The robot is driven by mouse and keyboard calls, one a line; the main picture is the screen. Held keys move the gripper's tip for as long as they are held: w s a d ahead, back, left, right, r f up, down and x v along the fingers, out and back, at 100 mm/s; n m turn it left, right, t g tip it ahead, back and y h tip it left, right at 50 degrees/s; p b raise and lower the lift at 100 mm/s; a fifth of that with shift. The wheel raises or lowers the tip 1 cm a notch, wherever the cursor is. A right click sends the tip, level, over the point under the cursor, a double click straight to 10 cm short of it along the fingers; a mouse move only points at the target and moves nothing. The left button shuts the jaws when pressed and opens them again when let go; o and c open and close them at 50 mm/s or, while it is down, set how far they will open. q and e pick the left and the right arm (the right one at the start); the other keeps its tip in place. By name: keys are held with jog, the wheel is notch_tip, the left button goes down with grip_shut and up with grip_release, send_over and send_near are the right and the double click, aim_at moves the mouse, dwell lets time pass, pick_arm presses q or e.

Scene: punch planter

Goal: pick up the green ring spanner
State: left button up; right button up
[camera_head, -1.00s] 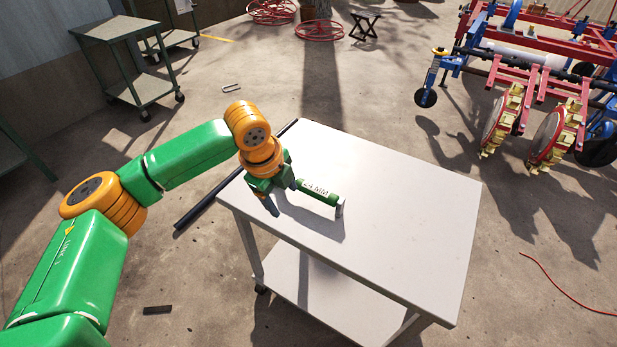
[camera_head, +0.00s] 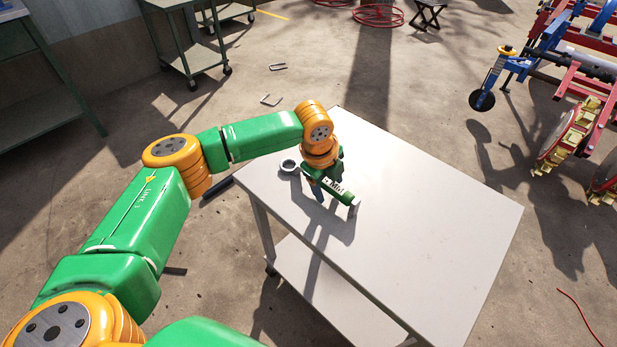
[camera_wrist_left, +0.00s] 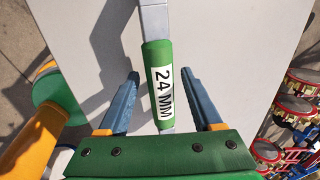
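The green ring spanner (camera_head: 337,189) is over the left part of the white table (camera_head: 430,220), with a grey end at its lower right. A grey ring (camera_head: 289,166) shows just left of my gripper; the join between it and the handle is hidden. My left gripper (camera_head: 320,186) is at the handle, pointing down. In the left wrist view the green handle (camera_wrist_left: 160,70), labelled "24 MM", runs between the two blue fingers (camera_wrist_left: 158,78), with a gap on each side. The fingers are open. I cannot tell their exact height relative to the handle. My right gripper is not in view.
The rest of the tabletop is clear. A green cart (camera_head: 190,50) and a shelf (camera_head: 50,90) stand at the left. A red and blue farm machine (camera_head: 575,100) stands at the right. A red cable (camera_head: 582,318) lies on the floor.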

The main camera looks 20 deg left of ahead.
pick_arm(q)
grip_shut()
